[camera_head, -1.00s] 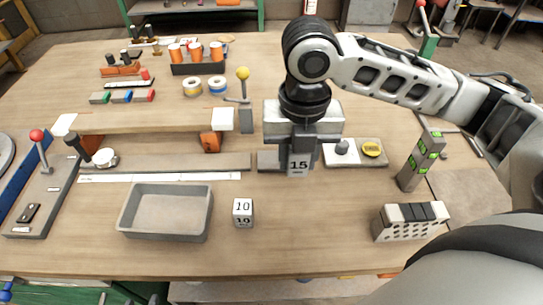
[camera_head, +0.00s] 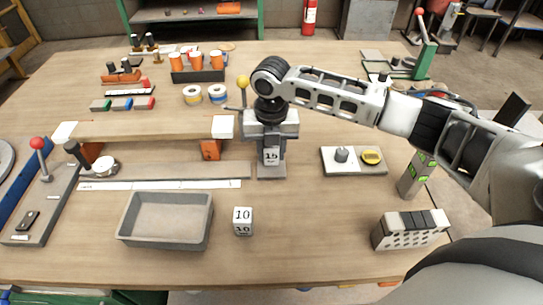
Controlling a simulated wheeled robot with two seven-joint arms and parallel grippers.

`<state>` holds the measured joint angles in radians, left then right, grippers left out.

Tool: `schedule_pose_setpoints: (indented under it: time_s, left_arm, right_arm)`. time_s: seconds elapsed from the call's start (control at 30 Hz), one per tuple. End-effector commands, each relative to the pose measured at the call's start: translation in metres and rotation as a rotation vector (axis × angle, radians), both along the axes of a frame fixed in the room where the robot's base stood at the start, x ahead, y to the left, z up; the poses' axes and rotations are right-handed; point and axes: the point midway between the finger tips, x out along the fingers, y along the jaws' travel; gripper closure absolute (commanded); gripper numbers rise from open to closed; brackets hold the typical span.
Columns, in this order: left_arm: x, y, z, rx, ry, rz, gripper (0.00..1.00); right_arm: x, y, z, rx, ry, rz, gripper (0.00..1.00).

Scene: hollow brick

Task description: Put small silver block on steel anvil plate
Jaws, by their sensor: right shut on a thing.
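My right gripper (camera_head: 271,148) points straight down near the middle of the table, shut on the small silver block (camera_head: 271,157), whose front face is marked 15. The block's upper part is hidden between the fingers. The steel anvil plate (camera_head: 271,173) is a flat grey plate on the table, right below the block. I cannot tell whether the block touches the plate or hangs just above it. My left gripper is not in view.
A pale cube marked 10 (camera_head: 243,221) and a grey tray (camera_head: 165,220) stand in front. A panel with a yellow button (camera_head: 372,157) lies to the right. A raised wooden board (camera_head: 150,127) and a yellow-knobbed lever (camera_head: 243,82) stand left of my gripper.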

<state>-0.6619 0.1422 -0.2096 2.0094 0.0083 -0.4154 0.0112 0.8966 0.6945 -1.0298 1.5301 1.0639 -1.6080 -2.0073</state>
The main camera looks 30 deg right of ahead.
Motion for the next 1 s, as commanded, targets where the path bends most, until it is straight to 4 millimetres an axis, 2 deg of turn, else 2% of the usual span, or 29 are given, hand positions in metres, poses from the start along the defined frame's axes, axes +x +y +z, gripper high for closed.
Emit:
schedule_pose_setpoints:
  time_s: [0.1, 0.17, 0.5, 0.53, 0.6, 0.87, 1.0]
  left_arm:
    - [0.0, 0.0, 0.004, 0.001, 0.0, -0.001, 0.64]
    - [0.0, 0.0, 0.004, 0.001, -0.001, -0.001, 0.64]
    - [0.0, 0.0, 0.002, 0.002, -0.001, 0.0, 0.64]
    - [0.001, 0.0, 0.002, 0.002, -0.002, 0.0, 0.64]
    - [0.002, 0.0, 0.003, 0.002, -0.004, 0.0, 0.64]
    - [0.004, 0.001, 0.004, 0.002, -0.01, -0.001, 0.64]
    - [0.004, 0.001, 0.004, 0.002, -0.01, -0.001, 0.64]
  right_arm:
    - [-0.002, 0.0, -0.017, 0.0, 0.004, 0.001, 0.99]
    - [-0.002, 0.0, -0.022, -0.001, 0.004, 0.002, 0.99]
    - [-0.001, 0.0, -0.026, 0.0, 0.002, 0.001, 0.99]
    - [-0.002, 0.0, -0.027, -0.001, 0.004, 0.001, 0.65]
    - [-0.002, 0.0, -0.027, -0.001, 0.004, 0.001, 0.46]
    - [-0.002, 0.0, -0.026, -0.001, 0.004, 0.001, 0.46]
    - [-0.001, 0.0, -0.018, 0.0, 0.001, 0.002, 0.46]
